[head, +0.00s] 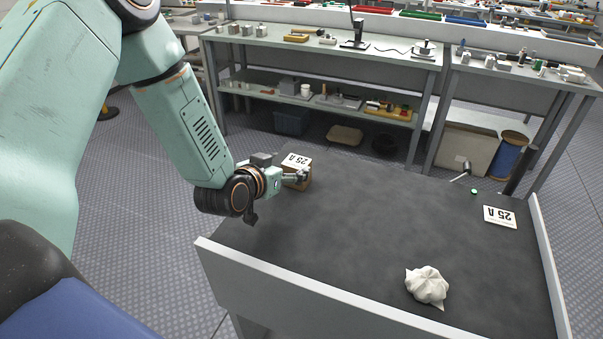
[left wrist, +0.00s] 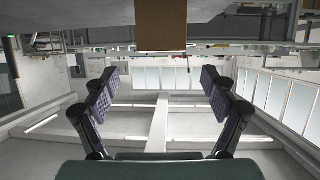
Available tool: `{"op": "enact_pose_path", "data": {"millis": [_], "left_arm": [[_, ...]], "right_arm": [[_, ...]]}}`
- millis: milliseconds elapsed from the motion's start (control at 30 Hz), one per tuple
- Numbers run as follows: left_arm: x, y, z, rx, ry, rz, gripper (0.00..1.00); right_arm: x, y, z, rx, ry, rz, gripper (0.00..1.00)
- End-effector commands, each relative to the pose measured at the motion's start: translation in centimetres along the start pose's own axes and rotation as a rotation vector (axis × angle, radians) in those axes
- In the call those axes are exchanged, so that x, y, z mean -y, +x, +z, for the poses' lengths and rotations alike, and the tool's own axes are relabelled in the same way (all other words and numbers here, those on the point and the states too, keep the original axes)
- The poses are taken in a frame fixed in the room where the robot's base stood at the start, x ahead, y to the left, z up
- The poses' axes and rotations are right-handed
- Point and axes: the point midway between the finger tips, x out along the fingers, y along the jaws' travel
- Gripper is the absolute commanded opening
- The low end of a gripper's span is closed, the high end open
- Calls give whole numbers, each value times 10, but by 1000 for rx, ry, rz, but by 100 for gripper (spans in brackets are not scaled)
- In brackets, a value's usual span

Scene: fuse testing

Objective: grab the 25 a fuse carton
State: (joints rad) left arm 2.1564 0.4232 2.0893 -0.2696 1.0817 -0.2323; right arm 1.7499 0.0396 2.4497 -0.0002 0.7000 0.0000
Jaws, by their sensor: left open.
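The 25 A fuse carton (head: 297,161) is a small brown box with a white "25 A" label on top, at the far left corner of the dark table. My left gripper (head: 284,180) is beside it on its near left side and partly covers it. In the left wrist view the carton (left wrist: 162,30) shows as a plain brown face at the top middle. There my left gripper (left wrist: 160,88) has its two fingers wide apart, with nothing between them; the carton lies beyond their tips in the picture. My right gripper is not in view.
The dark table (head: 350,230) has raised light edges at the front and right. A white "25 A" card (head: 500,216), a crumpled white thing (head: 427,286) and a small green-topped item (head: 474,192) lie on it. Its middle is clear. A workbench (head: 330,45) stands behind.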

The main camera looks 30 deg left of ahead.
Motion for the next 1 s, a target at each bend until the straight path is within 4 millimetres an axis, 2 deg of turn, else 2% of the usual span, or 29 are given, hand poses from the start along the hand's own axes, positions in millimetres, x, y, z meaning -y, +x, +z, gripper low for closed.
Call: {"op": "enact_pose_path", "data": {"millis": [333,600,733,967,1000], "left_arm": [[4,34,3,0,2,-1,85],[3,68,6,0,2,0,85],[2,75,5,-1,0,1,85],[1,76,4,-1,-1,0,85],[1,76,5,0,-1,0,82]], "right_arm": [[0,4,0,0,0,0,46],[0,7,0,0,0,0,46],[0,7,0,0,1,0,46],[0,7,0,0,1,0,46],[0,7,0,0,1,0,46]]}}
